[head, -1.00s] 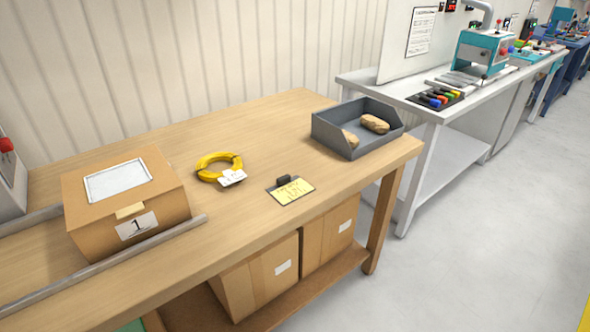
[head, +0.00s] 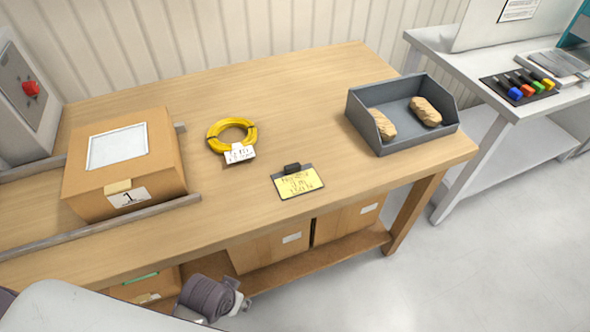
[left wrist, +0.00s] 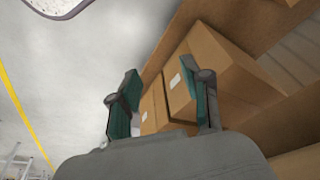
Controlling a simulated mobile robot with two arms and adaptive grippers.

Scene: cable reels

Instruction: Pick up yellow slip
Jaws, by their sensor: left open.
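The yellow slip (head: 299,184) with handwriting lies on a dark clipboard with a black clip (head: 292,168), flat near the front edge of the wooden table (head: 330,90). My left gripper (left wrist: 163,100) is open and empty in the left wrist view, its two fingers apart. Brown boxes under the table show beyond them, and the slip is not in that view. Part of my left arm shows at the bottom of the head view, below and in front of the table edge, away from the slip. My right gripper is not in view.
A yellow cable coil (head: 231,134) with a white tag lies left of the slip. A closed cardboard box (head: 152,175) marked 1 stands between grey rails. A grey bin (head: 400,144) with two brown items stands at right.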

